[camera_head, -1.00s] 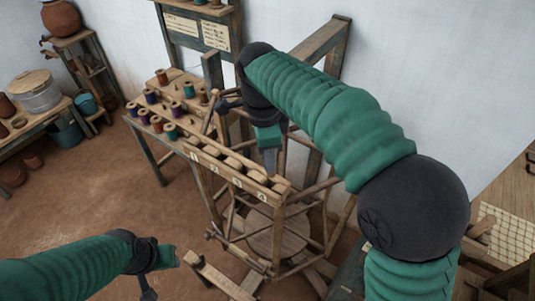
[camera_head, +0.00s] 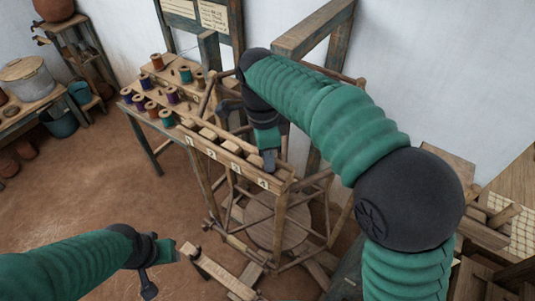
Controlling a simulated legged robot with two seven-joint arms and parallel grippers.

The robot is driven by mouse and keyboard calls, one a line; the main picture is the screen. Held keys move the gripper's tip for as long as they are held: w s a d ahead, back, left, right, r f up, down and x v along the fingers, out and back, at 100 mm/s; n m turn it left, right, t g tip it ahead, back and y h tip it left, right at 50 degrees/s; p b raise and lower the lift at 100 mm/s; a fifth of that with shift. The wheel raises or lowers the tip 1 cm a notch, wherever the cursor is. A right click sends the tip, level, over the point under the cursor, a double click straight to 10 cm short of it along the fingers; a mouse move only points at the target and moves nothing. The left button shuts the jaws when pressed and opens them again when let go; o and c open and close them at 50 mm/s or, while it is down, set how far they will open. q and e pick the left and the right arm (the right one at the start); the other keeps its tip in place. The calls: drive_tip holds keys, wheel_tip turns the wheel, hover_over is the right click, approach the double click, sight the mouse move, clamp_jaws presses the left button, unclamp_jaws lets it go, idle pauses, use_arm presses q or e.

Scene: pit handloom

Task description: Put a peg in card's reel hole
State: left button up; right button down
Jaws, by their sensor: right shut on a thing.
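My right gripper (camera_head: 268,160) points down at the right end of a wooden tray with numbered slots (camera_head: 219,159), by slot 4. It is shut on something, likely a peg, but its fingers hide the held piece. Several wooden pieces (camera_head: 208,133) lie in the tray's slots. Two written cards, the left one (camera_head: 180,8) and the right one (camera_head: 213,15), hang on the dark frame at the back; no reel hole can be made out on them. My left gripper (camera_head: 165,262) is low at the lower left, away from the tray; its fingers are too small to judge.
A sloped table (camera_head: 145,112) with several thread reels (camera_head: 166,117) stands left of the tray. A round wooden seat (camera_head: 278,220) and thin bars are below the tray. A wooden post frame (camera_head: 310,35) rises behind.

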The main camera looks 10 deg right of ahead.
drive_tip(key=shift+s, duration=0.15)
drive_tip(key=c, duration=1.3)
unclamp_jaws()
drive_tip(key=shift+c, duration=0.2)
drive_tip(key=shift+o, duration=0.7)
drive_tip(key=shift+d, duration=0.1)
drive_tip(key=o, duration=0.4)
wheel_tip(320, 180, up, 2)
drive_tip(key=shift+r+p, duration=0.1)
drive_tip(key=shift+p, duration=0.9)
wheel_tip(320, 180, up, 5)
drive_tip(key=p, duration=0.5)
